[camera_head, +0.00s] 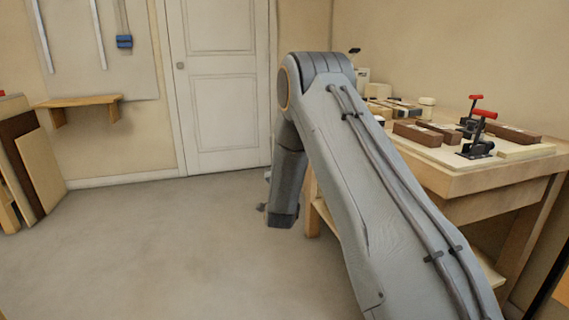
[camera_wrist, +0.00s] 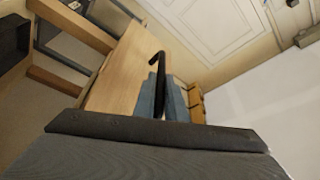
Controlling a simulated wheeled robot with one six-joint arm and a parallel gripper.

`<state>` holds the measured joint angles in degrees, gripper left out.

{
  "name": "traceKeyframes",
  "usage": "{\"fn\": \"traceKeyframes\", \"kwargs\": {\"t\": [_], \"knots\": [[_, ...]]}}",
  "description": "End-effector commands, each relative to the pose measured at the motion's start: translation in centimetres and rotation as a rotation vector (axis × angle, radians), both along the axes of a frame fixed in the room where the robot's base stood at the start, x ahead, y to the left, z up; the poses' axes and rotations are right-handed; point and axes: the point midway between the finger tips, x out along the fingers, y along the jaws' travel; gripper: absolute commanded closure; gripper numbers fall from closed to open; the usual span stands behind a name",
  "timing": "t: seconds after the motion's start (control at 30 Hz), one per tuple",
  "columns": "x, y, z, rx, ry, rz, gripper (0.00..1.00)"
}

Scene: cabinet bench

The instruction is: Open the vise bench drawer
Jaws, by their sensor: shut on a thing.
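The vise bench (camera_head: 460,182) is the wooden workbench at the right in the head view, with red-handled clamps on its top. My arm hides much of its front there, including the drawer. In the wrist view, a light wooden front (camera_wrist: 115,72), seemingly the drawer's, has a black bar handle (camera_wrist: 157,72). My gripper (camera_wrist: 163,92) has its blue-grey fingers on either side of this handle and is shut on it. In the head view only a small part of my gripper (camera_head: 264,207) shows, beside the dark wrist. I cannot tell how far the drawer is out.
Clear floor (camera_head: 150,250) lies to the left of my arm. A white door (camera_head: 222,85) and a small wall shelf (camera_head: 82,101) are at the back. Boards (camera_head: 28,160) lean at the far left. Wooden blocks (camera_head: 418,133) lie on the bench top.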

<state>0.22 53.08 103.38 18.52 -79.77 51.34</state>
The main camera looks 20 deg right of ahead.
Motion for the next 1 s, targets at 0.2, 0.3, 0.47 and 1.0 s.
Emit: {"fn": "traceKeyframes", "kwargs": {"t": [0.2, 0.3, 0.47, 1.0], "knots": [[0.0, 0.7, 0.0, 0.001, 0.001, -0.002, 1.0], [0.0, 0.7, 0.0, 0.0, 0.0, -0.001, 1.0], [0.0, 0.7, 0.0, 0.0, 0.001, -0.001, 1.0], [-1.3, 1.2, -0.3, 0.0, 0.001, 0.0, 0.81]]}}
